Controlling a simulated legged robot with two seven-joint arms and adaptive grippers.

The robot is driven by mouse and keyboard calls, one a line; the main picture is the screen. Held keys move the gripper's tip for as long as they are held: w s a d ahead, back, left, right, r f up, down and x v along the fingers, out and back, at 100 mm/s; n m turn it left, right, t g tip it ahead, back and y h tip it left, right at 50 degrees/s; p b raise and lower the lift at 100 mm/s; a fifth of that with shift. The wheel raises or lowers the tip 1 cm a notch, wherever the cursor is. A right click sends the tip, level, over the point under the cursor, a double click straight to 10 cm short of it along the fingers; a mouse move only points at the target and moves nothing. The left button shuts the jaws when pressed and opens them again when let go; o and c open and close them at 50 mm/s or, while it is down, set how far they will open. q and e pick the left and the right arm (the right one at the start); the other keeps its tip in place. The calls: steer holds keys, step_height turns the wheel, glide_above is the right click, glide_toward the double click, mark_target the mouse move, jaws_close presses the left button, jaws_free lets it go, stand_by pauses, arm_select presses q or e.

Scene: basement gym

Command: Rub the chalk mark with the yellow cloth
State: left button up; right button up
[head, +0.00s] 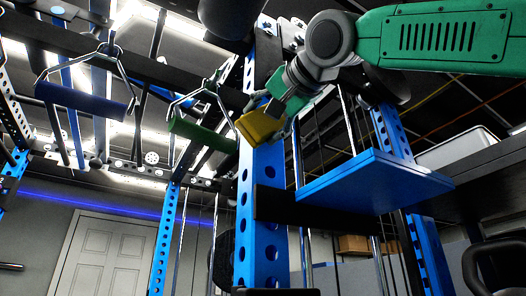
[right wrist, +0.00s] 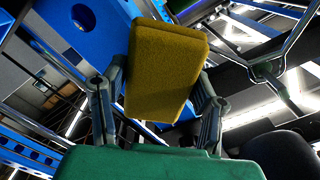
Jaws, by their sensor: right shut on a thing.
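The yellow cloth (head: 259,125) is a thick folded block in my right gripper (head: 275,110), high in the middle of the head view. In the right wrist view the cloth (right wrist: 163,70) is between the two fingers of the gripper (right wrist: 158,95), which is shut on it. The cloth appears in front of the upper part of a blue perforated upright (head: 262,205); I cannot tell whether it touches it. I see no chalk mark in either view; it may be hidden behind the cloth or gripper. My left gripper is not in view.
A blue handle (head: 80,103) and a green handle (head: 203,134) hang left of the upright. A blue board (head: 375,182) juts out to the right, below my right arm. A grey door (head: 98,258) is at the lower left.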

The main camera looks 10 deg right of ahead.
mark_target(265, 121)
steer(key=b+v, duration=0.2)
steer(key=v, duration=0.1)
steer(key=shift+s+f, duration=0.2)
steer(key=shift+s, duration=0.05)
steer(key=shift+s+b, duration=0.65)
steer(key=shift+b, duration=0.05)
steer(key=shift+s+d, duration=0.1)
steer(key=shift+s, duration=0.15)
steer(key=shift+s+d+r, duration=0.1)
steer(key=shift+r, duration=0.05)
steer(key=b+v, duration=0.2)
steer(key=v, duration=0.1)
steer(key=shift+r, duration=0.1)
